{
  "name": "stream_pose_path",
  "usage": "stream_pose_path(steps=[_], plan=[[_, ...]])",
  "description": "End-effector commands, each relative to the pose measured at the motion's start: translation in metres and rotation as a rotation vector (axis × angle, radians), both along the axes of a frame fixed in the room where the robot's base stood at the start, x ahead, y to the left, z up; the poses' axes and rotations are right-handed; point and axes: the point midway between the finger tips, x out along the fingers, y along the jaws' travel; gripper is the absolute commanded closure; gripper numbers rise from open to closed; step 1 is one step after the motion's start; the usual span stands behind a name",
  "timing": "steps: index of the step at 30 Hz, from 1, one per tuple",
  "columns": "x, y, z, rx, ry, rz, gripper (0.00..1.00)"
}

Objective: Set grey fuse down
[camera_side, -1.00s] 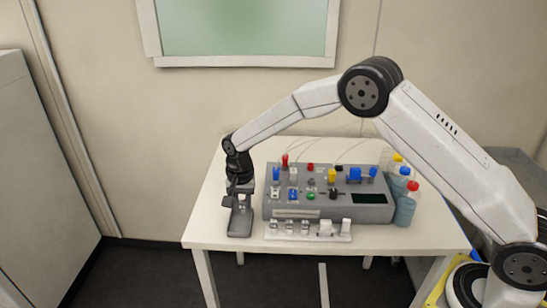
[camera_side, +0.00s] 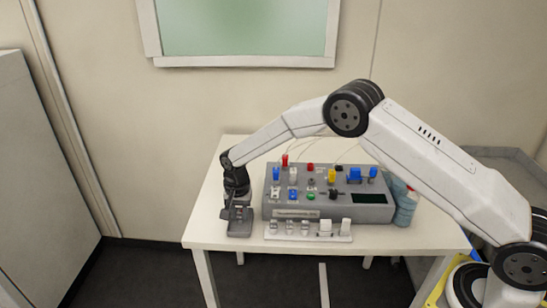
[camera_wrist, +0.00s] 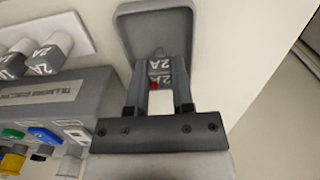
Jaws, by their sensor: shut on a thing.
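A small grey fuse marked 2A (camera_wrist: 160,66) sits between the fingers of my gripper (camera_wrist: 158,88), which is shut on it. A grey tray with a raised rim (camera_wrist: 183,20) lies under and beyond the fuse in the wrist view. In the side view my gripper (camera_side: 238,213) is low over this tray (camera_side: 240,233), at the left end of the table. The fuse is too small and covered to make out in the side view. I cannot tell whether it touches the tray floor.
A grey bioreactor box (camera_side: 330,208) with several coloured caps and knobs stands close to the right of my gripper. A white rack (camera_side: 310,237) with several fuses lies in front of it. A blue bottle (camera_side: 405,210) stands at the right. The table's left edge is near the tray.

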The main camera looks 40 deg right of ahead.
Motion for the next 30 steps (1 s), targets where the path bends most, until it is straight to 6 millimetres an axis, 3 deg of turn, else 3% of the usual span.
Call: stream_pose_path(steps=[11,12,14,15,30], plan=[[0.0000,0.0000,-0.0033,0.000,0.000,0.000,1.00],[0.0001,0.0000,-0.0029,0.000,0.000,0.000,0.58],[0.0001,0.0001,-0.0028,0.000,0.000,0.000,0.39],[0.0001,0.0001,-0.0028,0.000,0.000,0.000,0.36],[0.0002,0.0000,0.0049,0.000,0.000,0.000,0.36]])
